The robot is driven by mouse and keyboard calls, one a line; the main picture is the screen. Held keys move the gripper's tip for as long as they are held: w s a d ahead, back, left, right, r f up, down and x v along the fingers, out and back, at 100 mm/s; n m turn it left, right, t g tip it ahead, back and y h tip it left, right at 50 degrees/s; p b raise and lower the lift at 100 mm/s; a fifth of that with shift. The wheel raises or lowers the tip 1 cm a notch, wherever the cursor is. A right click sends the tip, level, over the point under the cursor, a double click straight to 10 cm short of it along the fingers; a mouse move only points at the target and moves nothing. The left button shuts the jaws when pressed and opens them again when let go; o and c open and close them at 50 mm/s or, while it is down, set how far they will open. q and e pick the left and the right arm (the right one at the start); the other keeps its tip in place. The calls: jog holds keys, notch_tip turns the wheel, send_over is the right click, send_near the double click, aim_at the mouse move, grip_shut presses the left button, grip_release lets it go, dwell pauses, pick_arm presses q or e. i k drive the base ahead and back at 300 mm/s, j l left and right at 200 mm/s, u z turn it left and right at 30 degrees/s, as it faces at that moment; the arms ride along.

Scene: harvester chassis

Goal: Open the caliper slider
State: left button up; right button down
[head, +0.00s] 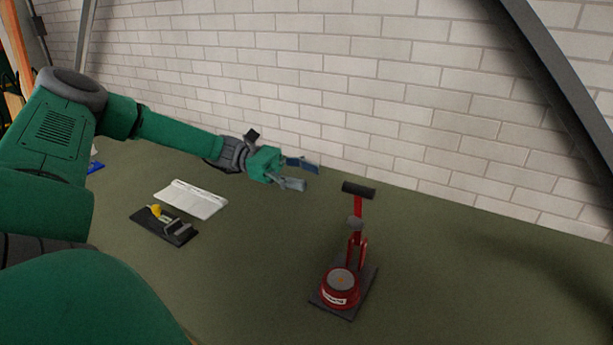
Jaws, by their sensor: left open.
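A small dark device (178,233) with grey upright parts and a yellow knob lies on the green-grey table at the left; it may be the caliper, but it is too small to be sure. My left gripper (311,176) is open and empty. It is to the right of and beyond the small device, well apart from it, with its fingers pointing right. My right gripper is out of view.
A red upright device (341,289) with a dark crossbar handle stands on a dark plate, right of my left gripper. A white sheet or booklet (192,198) lies behind the small device. A white brick wall (400,90) closes the back. The table's right side is clear.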

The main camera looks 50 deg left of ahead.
aim_at(167, 223)
jog(key=k, duration=1)
